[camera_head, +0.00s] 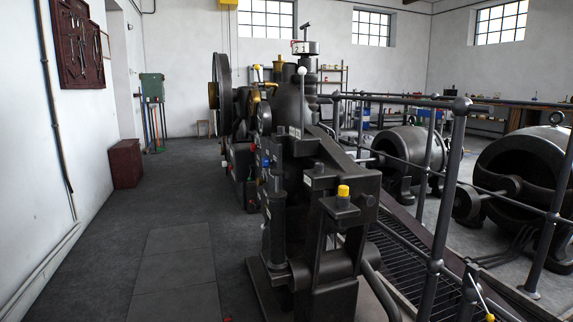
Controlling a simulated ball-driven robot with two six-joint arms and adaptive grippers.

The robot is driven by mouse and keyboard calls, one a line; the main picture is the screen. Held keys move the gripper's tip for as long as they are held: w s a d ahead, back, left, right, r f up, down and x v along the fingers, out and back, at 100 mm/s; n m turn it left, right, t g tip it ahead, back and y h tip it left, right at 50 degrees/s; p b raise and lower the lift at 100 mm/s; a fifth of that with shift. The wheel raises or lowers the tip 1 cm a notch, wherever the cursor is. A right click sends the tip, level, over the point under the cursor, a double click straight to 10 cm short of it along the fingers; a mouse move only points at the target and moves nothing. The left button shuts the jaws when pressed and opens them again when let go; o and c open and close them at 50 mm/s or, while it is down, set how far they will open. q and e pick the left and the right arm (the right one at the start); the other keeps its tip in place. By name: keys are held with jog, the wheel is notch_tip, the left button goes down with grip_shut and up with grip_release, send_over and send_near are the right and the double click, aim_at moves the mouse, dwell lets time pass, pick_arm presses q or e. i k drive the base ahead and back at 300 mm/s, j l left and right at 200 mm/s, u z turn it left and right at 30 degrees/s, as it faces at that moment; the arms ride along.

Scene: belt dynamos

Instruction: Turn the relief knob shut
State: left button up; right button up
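A dark machine (320,230) stands in the middle of the view. A yellow cap or knob (343,191) sits upright on its nearest block. Small red and blue parts, including a blue one (265,189), show on its left side. I cannot tell from this view which of these is the relief knob, or whether it is open or shut. Neither of my grippers is in view.
A metal railing (448,190) and a grated walkway (401,262) run along the machine's right side. Large dynamos (408,150) stand beyond them. A dark red box (126,163) stands by the left wall. The floor (110,250) left of the machine is clear.

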aim_at(266, 162)
jog(key=i+j+z, duration=0.25)
jog(key=j+z, duration=0.3)
jog(key=i+j+z, duration=0.25)
jog(key=k+j, duration=0.05)
